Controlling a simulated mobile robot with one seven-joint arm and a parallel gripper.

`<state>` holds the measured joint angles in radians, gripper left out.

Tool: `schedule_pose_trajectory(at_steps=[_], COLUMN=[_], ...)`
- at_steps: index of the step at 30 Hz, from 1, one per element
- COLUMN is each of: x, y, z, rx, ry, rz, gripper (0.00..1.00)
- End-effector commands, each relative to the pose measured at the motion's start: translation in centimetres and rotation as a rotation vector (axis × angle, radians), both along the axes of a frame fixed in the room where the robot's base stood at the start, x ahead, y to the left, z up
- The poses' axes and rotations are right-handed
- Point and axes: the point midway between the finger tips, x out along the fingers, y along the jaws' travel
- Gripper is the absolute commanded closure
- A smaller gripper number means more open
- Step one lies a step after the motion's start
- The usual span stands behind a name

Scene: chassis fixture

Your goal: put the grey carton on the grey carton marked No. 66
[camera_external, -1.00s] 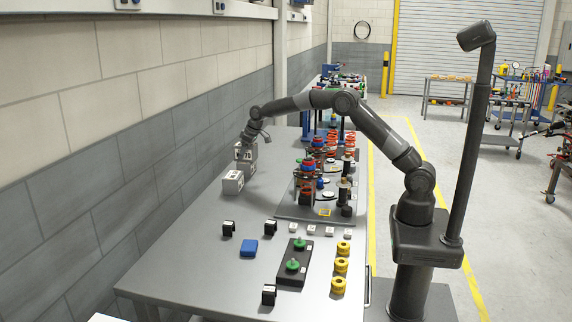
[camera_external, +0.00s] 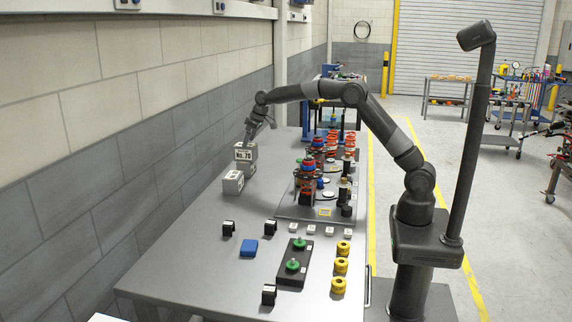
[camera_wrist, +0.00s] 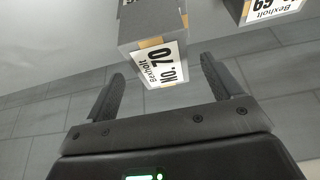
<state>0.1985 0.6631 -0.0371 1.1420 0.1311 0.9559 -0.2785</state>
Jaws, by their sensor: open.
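A grey carton (camera_external: 245,154) marked No. 70 sits on top of another grey carton (camera_external: 249,169) by the wall. The No. 70 carton (camera_wrist: 150,38) also shows in the wrist view, just beyond my fingertips. The lower carton's marking is mostly hidden. Another grey carton (camera_external: 232,183) stands on the table just in front of the stack. In the wrist view a carton (camera_wrist: 268,10) at the upper right is cut off; its number looks like 69. My gripper (camera_external: 260,129) is open and empty, above and apart from the No. 70 carton.
The grey table (camera_external: 190,265) is clear around the cartons, with the wall close on the left. A dark board (camera_external: 290,211) with red, blue and black parts stands to the right. Black blocks, a blue block (camera_external: 249,247) and yellow rings lie nearer the front.

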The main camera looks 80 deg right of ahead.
Motion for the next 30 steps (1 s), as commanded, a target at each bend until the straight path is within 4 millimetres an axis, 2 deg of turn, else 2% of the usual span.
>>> schedule_pose_trajectory(at_steps=[1, 6, 17, 20, 23, 30], x=[-0.4, -1.4, -2.6, -4.4, -7.3, -16.0], y=[0.0, 0.0, 0.4, 1.4, 3.0, 6.8], z=[1.1, 3.5, 5.3, 6.9, 9.1, 13.0], rx=[-0.001, 0.0, 0.0, 0.001, 0.002, 0.004], ry=[-0.003, -0.002, -0.003, -0.008, -0.016, -0.032], rz=[0.0, 0.0, 0.0, 0.0, -0.002, -0.004], gripper=[0.17, 0.17, 0.17, 0.17, 0.17, 0.17])
